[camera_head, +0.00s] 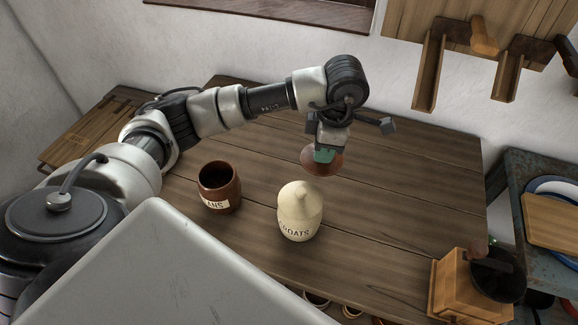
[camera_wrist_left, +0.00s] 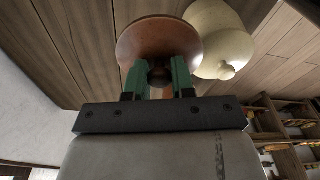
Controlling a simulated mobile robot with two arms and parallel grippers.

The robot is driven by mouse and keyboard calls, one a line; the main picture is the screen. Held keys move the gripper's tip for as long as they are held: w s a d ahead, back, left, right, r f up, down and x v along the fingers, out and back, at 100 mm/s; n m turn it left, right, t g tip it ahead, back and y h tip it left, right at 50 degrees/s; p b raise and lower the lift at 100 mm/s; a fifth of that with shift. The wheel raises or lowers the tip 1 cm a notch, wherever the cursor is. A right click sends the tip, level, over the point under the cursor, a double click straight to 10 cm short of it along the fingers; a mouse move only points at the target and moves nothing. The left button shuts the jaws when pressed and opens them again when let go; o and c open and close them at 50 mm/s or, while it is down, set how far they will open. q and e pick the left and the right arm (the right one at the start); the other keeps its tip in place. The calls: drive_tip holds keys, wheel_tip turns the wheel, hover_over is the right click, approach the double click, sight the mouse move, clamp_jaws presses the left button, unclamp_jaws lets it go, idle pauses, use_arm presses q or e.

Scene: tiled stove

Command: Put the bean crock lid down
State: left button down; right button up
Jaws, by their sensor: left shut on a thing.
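The bean crock lid (camera_head: 313,163) is a round reddish-brown disc. My left gripper (camera_head: 325,152) is shut on it, and in the left wrist view the green fingers (camera_wrist_left: 160,82) close on the knob below the lid's disc (camera_wrist_left: 157,38). I cannot tell for sure whether the lid touches the table. The bean crock (camera_head: 220,188) is brown, upright and open-topped, with a partly seen label ending in "ANS". It stands left of the lid, apart from it. My right gripper is in neither view.
A wooden grinder (camera_head: 455,285) stands at the table's right front. The wooden table (camera_head: 420,180) is clear right of the gripper.

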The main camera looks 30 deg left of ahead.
use_arm(q)
drive_tip(key=w+n, duration=0.1)
drive_tip(key=n, duration=0.2)
drive_tip(key=w+f+n+b, duration=0.1)
drive_tip(key=n, duration=0.2)
drive_tip(key=w+f+n+b, duration=0.1)
drive_tip(key=n, duration=0.2)
drive_tip(key=shift+a+f+g+h, duration=0.1)
drive_tip(key=shift+f+g+h, duration=0.1)
drive_tip(key=shift+g+h, duration=0.2)
drive_tip(key=n, duration=0.1)
drive_tip(key=n+b, duration=0.1)
drive_tip(key=n, duration=0.1)
drive_tip(key=w+n, duration=0.1)
drive_tip(key=shift+a+f+h+b, duration=0.1)
drive_tip(key=shift+f+h+b, duration=0.2)
drive_tip(key=shift+f+b, duration=0.1)
drive_tip(key=n, duration=0.4)
drive_tip(key=p, duration=0.1)
hover_over(288, 164)
wheel_tip(288, 164, down, 7)
drive_tip(key=shift+w+f, duration=0.1)
drive_tip(key=shift+w, duration=0.05)
drive_tip(key=shift+f, duration=0.1)
wheel_tip(288, 164, down, 4)
drive_tip(key=shift+r+p, duration=0.1)
drive_tip(key=shift+p, duration=0.2)
